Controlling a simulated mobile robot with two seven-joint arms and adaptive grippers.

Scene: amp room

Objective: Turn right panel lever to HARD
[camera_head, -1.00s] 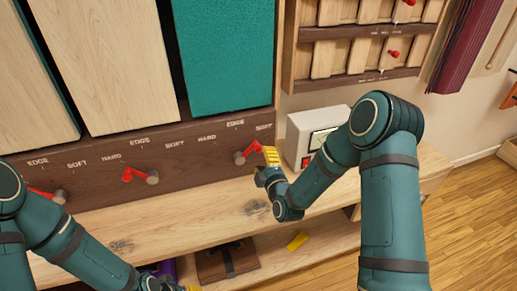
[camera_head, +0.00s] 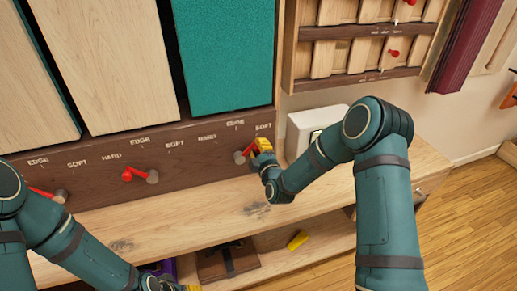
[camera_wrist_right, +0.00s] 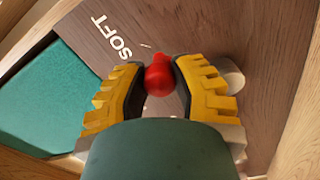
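The right panel lever (camera_head: 243,155) is a red arm on a grey pivot, low on the brown panel strip. It slants up and right toward the SOFT label (camera_head: 264,127). My right gripper (camera_head: 263,145) is at the lever's knob end and partly hides it. In the right wrist view, the red ball knob (camera_wrist_right: 158,79) sits between the yellow fingers of my right gripper (camera_wrist_right: 160,75), with both pads against its sides. The SOFT label (camera_wrist_right: 112,38) and the grey pivot (camera_wrist_right: 231,76) show there too. My left gripper (camera_head: 188,288) is mostly cut off at the bottom edge; its opening is hidden.
Two other red levers, a middle one (camera_head: 135,175) and a left one (camera_head: 48,194), are on the same strip. A wooden shelf (camera_head: 190,215) runs below. A white box (camera_head: 303,125) stands close behind my right arm. A yellow object (camera_head: 298,240) lies on the lower shelf.

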